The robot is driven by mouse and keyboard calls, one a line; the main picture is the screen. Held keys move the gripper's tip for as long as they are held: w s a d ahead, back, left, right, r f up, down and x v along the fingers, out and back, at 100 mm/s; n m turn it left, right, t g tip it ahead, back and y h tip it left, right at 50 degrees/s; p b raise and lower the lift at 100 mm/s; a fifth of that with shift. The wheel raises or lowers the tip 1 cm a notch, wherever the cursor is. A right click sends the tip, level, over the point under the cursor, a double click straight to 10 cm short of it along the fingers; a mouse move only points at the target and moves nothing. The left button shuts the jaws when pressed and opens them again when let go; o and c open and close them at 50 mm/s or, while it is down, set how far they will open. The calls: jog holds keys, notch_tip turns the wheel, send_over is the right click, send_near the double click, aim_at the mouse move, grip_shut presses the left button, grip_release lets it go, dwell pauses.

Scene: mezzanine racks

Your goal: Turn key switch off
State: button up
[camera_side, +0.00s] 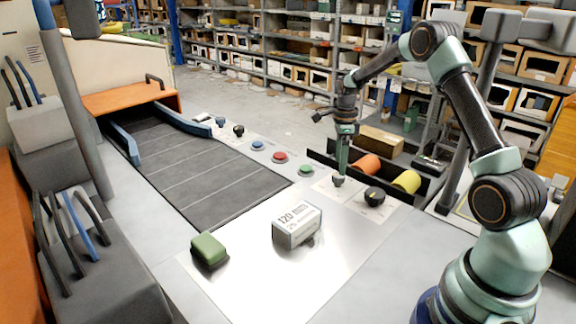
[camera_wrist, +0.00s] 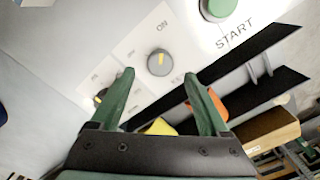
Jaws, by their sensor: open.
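A small grey switch knob (camera_side: 338,181) sits on a pale plate at the right of the work surface. In the wrist view the knob (camera_wrist: 158,63) has a yellow mark that runs up the picture toward the printed ON; other lettering near it is too small to read. My gripper (camera_side: 341,169) points down just above the knob. In the wrist view its green fingers (camera_wrist: 159,77) are apart, one on each side of the knob's lower edge, with nothing held. I cannot tell whether a finger touches the knob.
A larger black knob (camera_side: 375,196) is close by on the right. Green (camera_side: 306,170), red (camera_side: 280,157) and blue (camera_side: 258,145) buttons line the left. Behind is a black bin holding orange (camera_side: 367,165) and yellow (camera_side: 407,181) rolls. A box (camera_side: 297,226) and green block (camera_side: 208,251) lie in front.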

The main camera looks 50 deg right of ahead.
aim_at(338, 180)
jog(key=shift+f, duration=2.1)
grip_shut()
